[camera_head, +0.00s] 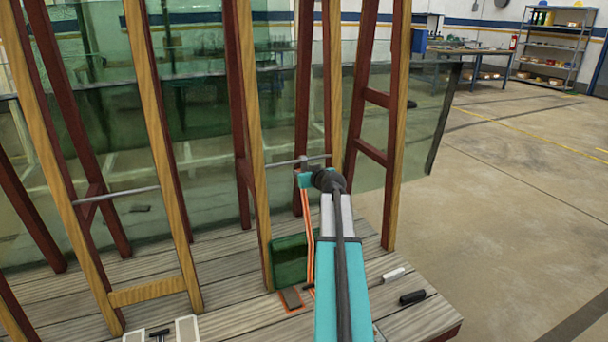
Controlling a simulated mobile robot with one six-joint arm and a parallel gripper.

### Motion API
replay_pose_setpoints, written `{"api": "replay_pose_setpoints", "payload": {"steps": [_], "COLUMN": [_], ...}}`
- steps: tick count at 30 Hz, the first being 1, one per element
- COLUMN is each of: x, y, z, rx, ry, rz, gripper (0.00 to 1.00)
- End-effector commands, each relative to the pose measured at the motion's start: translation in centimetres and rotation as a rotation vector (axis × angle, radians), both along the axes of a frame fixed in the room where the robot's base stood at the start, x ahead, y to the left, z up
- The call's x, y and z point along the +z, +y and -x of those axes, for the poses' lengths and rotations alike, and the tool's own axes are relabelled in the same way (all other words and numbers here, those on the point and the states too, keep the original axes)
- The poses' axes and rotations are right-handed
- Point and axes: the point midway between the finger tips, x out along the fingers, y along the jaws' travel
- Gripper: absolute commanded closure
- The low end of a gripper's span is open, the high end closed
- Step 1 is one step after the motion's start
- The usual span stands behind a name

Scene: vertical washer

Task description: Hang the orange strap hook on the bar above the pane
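The orange strap hook (308,235) shows as thin orange straps hanging from beside my gripper down toward the deck. Its top end is hidden at my gripper. A thin grey bar (285,163) runs between wooden uprights, just above my gripper; I cannot tell whether the hook touches it. A small green pane (289,262) stands on the deck, left of the straps. My gripper (304,179), at the end of my teal arm, is close to the bar and the strap top. Its fingers are too small and hidden to tell whether they are shut.
Wooden uprights (252,130) stand left of my arm, with large glass sheets (400,120) behind. Another grey bar (118,194) is at left. A brown pad with orange edges (291,298), a white piece (393,275) and a black piece (412,297) lie on the deck. Floor (520,200) at right is open.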

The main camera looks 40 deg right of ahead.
Motion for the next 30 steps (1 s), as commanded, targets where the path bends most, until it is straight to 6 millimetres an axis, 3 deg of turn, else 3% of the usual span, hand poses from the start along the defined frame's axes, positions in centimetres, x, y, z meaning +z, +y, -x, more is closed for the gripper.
{"api": "replay_pose_setpoints", "payload": {"steps": [11, 12, 16, 30], "x": [-0.16, -0.16, -0.16, -0.07], "y": [0.00, 0.00, 0.00, 0.19], "z": [-0.01, -0.01, -0.01, 0.42], "rx": [0.000, 0.000, 0.000, 0.000], "ry": [-0.001, -0.001, -0.001, 0.000], "rz": [0.000, 0.000, 0.000, 0.000], "gripper": [1.00, 0.72, 0.52, 0.52]}}
